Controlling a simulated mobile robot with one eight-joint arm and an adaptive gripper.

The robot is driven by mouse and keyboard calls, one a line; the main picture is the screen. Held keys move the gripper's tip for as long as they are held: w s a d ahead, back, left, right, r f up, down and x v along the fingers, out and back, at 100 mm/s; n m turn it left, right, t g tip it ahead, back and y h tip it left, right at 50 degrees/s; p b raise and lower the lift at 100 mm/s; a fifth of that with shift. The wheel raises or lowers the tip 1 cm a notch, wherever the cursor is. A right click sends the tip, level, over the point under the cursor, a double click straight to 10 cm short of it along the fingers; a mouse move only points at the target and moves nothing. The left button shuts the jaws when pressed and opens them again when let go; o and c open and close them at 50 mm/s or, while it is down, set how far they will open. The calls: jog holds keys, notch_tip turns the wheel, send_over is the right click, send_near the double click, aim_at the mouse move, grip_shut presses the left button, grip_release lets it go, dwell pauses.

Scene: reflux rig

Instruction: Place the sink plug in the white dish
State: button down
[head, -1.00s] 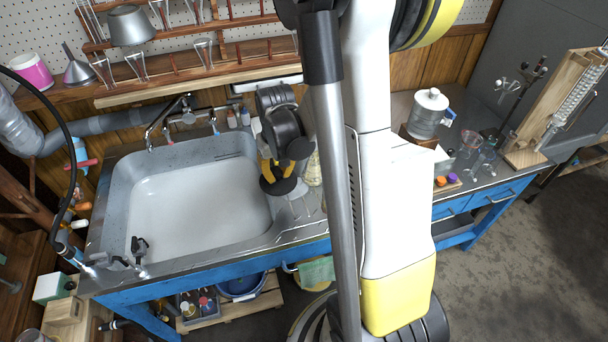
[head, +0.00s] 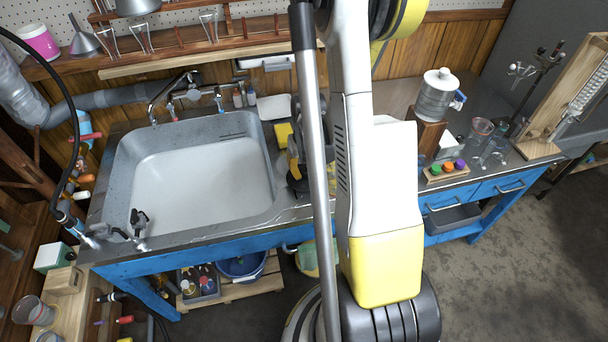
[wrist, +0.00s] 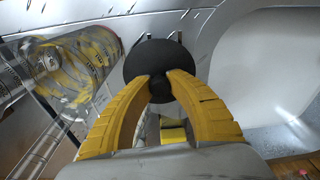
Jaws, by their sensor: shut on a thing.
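The black sink plug (wrist: 150,60) is between the two yellow fingers of my gripper (wrist: 160,84) in the wrist view. The fingers are shut on its knob, and its round disc shows beyond the tips. In the head view my gripper (head: 294,168) hangs just right of the sink basin, with the plug (head: 298,188) dark below it, partly hidden by my arm. A pale, flat, square-cornered thing that looks like the white dish (head: 275,107) lies behind my gripper, at the back of the counter. Whether the plug touches the counter cannot be told.
The sink (head: 195,195) lies left of my gripper. A yellow block (head: 284,133) sits in front of the dish. A clear cylinder with yellow contents (wrist: 75,65) lies close left of my fingers in the wrist view. A water jug (head: 437,95) and glassware stand at right.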

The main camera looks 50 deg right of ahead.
jog(key=shift+f, duration=0.1)
jog(key=shift+f, duration=0.15)
jog(key=c, duration=1.3)
grip_release()
